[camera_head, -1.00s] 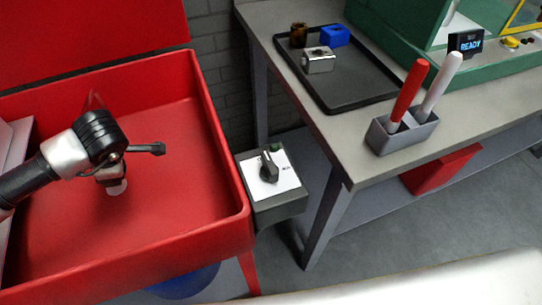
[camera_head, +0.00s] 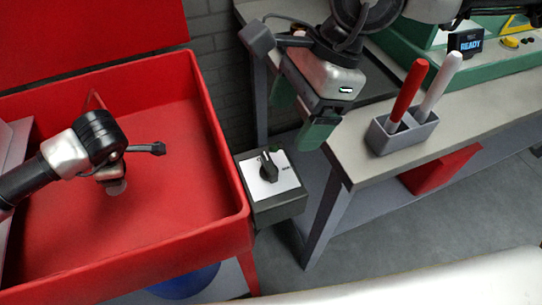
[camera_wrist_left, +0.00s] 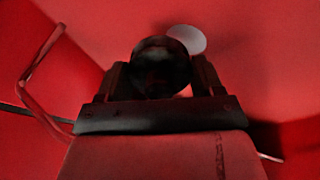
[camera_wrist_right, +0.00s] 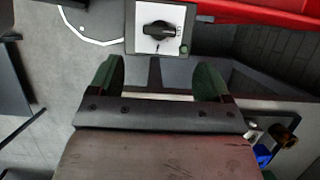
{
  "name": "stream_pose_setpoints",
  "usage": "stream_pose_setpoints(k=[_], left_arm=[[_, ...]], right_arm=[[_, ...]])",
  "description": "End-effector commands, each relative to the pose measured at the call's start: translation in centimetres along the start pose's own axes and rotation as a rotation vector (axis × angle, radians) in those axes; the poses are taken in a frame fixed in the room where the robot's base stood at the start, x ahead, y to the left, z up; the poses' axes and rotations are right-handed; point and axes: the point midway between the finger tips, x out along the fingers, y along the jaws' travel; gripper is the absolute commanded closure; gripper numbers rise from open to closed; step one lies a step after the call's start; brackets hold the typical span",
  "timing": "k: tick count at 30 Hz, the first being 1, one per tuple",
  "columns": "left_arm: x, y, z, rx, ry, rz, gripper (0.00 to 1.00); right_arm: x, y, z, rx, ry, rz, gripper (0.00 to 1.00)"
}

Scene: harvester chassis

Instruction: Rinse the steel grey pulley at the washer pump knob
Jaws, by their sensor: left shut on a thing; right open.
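The washer pump knob (camera_head: 268,168) is a dark knob on a white plate, on a grey box beside the red basin (camera_head: 175,170). It also shows in the right wrist view (camera_wrist_right: 158,30), ahead of the open fingers. My right gripper (camera_head: 302,114) is open and empty, above and right of the knob, apart from it. My left gripper (camera_head: 112,178) is inside the basin, shut on a round part, seen dark and shadowed in the left wrist view as the pulley (camera_wrist_left: 160,68). A pale disc (camera_wrist_left: 187,38) shows beyond it; I cannot tell what it is.
A bench (camera_head: 350,150) stands right of the knob, bearing a grey holder (camera_head: 405,135) with a red and a white handle. My right arm covers most of the tray; brown (camera_wrist_right: 285,135) and blue (camera_wrist_right: 262,155) parts show in the right wrist view. A thin red spout (camera_head: 95,98) rises in the basin.

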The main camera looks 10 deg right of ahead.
Motion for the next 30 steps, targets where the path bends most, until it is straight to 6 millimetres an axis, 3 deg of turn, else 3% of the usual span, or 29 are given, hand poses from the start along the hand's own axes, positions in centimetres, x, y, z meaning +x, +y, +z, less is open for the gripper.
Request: stream_pose_setpoints(k=[9, 15, 27, 30], left_arm=[[-0.1, 0.1, 0.0, -0.001, 0.0, 0.002, 0.71], [-0.1, 0.1, 0.0, -0.001, 0.0, 0.002, 0.71], [-0.1, 0.1, 0.0, -0.001, 0.0, 0.002, 0.71], [-0.1, 0.1, 0.0, -0.001, 0.0, 0.002, 0.71]], right_arm=[[6.4, 0.1, 0.1, -0.001, 0.001, 0.005, 0.21], [8.9, 0.1, 0.1, 0.0, -0.002, 0.003, 0.21], [9.7, 0.0, 0.1, 0.001, -0.004, 0.0, 0.21], [9.7, 0.0, 0.1, 0.001, -0.004, 0.0, 0.34]])
